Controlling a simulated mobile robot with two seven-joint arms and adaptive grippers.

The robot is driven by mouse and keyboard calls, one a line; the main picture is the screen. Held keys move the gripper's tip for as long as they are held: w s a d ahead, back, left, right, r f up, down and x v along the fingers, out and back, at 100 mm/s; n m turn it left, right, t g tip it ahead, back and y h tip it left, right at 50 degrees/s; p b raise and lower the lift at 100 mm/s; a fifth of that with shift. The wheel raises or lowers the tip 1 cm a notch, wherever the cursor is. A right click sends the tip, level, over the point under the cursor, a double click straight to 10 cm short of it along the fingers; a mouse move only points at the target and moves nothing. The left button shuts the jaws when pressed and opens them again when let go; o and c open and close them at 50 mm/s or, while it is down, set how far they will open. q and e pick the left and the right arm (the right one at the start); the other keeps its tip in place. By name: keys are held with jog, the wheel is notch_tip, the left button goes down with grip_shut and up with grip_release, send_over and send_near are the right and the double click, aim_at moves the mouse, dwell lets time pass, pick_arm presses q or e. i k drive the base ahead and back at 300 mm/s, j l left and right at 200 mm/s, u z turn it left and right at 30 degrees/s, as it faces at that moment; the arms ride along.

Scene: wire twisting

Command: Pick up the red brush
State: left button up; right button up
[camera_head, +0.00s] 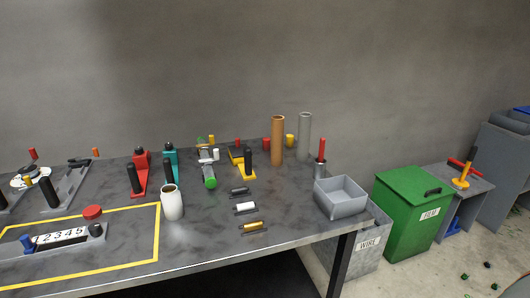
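Another red, bar-shaped thing (458,164) lies on a small grey table at the far right, by an orange upright piece (464,175). Neither of my grippers shows in the head view.
The workbench (205,242) holds a white jar (172,203), a brown tube (277,140), a grey tube (304,136), a grey bin (341,196) and several hand tools. A green box (405,210) stands right of it. The bench's front right is mostly clear.

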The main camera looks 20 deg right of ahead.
aim_at(322, 140)
jog(key=l+u, duration=0.5)
jog(key=u, duration=0.2)
jog(key=l+u, duration=0.3)
jog(key=k+l+u, duration=0.15)
jog(key=l+u, duration=0.15)
jog(key=k+l+u, duration=0.3)
jog(key=l, duration=0.15)
jog(key=k+l+u, duration=0.1)
jog(key=l, duration=0.35)
jog(key=k+l+u, duration=0.1)
jog(key=k+l, duration=0.25)
